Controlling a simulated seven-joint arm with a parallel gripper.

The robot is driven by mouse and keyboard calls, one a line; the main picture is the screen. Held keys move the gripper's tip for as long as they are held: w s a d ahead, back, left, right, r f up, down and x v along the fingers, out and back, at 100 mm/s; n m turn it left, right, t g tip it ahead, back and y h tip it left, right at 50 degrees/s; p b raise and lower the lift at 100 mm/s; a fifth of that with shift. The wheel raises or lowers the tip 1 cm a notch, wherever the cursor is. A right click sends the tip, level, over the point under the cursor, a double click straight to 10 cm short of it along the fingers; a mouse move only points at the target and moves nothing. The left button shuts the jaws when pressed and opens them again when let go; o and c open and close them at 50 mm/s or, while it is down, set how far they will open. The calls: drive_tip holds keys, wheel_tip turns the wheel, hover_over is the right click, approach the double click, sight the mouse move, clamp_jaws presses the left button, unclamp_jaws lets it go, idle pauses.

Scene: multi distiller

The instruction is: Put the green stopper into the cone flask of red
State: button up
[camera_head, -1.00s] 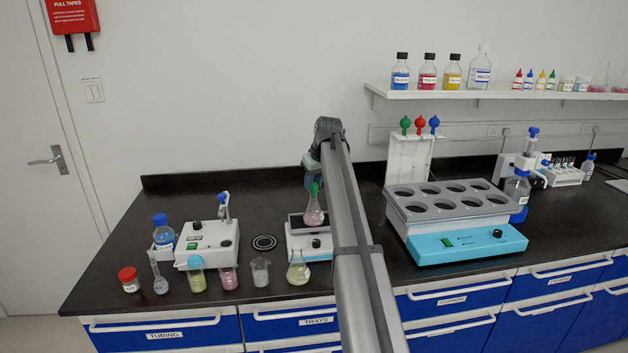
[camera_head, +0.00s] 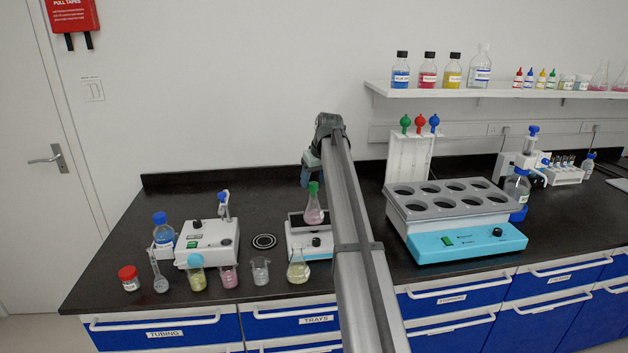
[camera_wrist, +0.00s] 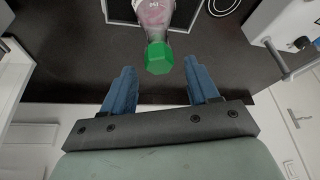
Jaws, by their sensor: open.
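The green stopper (camera_head: 313,187) sits in the mouth of the cone flask of red (camera_head: 313,212), which holds pink-red liquid and stands upright on a white balance-like device (camera_head: 305,243). In the wrist view the green stopper (camera_wrist: 159,58) shows at the top of the flask (camera_wrist: 154,14), ahead of my fingers. My gripper (camera_wrist: 161,82) is open, with its two blue fingers apart and nothing between them. In the head view my gripper (camera_head: 306,177) is just behind and above the stopper, partly hidden by my arm.
A cone flask of yellow (camera_head: 298,268) stands in front of the device. Beakers, bottles and a white instrument (camera_head: 207,241) are to the left. A large block with round wells (camera_head: 455,205) stands to the right.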

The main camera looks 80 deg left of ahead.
drive_tip(key=v, duration=1.3)
